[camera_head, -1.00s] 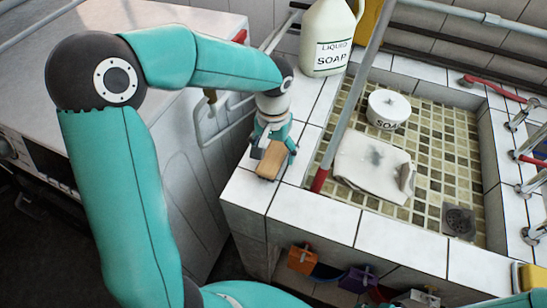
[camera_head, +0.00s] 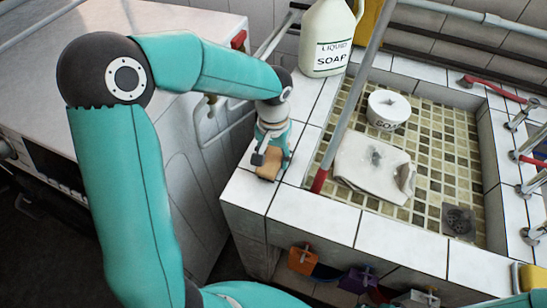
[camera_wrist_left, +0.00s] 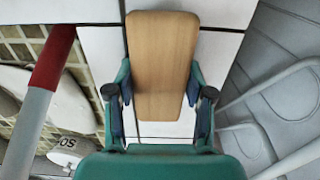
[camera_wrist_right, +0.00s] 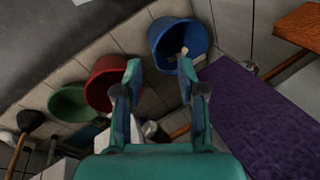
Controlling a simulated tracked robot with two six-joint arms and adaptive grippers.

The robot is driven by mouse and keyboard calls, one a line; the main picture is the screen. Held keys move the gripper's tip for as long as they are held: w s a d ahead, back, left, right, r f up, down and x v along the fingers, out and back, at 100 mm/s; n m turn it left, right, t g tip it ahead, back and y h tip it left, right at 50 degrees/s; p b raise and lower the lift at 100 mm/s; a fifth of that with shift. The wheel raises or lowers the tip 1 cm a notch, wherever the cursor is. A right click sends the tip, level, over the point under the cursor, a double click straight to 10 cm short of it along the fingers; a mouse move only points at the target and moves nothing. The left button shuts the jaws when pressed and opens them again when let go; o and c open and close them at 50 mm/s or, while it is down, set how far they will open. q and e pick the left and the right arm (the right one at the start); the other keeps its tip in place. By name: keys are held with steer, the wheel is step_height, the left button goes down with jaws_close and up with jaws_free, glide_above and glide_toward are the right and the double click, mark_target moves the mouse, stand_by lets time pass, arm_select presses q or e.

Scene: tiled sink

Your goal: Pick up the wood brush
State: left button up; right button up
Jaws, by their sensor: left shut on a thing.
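The wood brush (camera_head: 269,169) is a light brown wooden block on the white tiled ledge at the sink's left corner. In the left wrist view the brush (camera_wrist_left: 162,60) lies lengthwise between the fingers, its wooden back facing the camera. My left gripper (camera_head: 272,158) points down from above and is shut on it, a finger against each long side. I cannot tell whether the brush touches the tiles. My right gripper (camera_wrist_right: 160,75) is open and empty in the right wrist view, above the floor area. It does not show in the head view.
The sink basin (camera_head: 440,150) holds a white cloth (camera_head: 365,165) and a soap tub (camera_head: 388,108). A liquid soap jug (camera_head: 328,40) stands on the back ledge. A grey pole with a red end (camera_head: 319,181) leans beside the brush. Buckets (camera_wrist_right: 178,42) are below the right gripper.

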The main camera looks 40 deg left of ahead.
mark_target(273, 155)
arm_select(q)
steer(key=shift+r, duration=0.15)
step_height(273, 155, up, 20)
steer(key=p, duration=0.1)
steer(key=shift+p, duration=0.35)
steer(key=o, duration=0.6)
steer(key=c, duration=0.4)
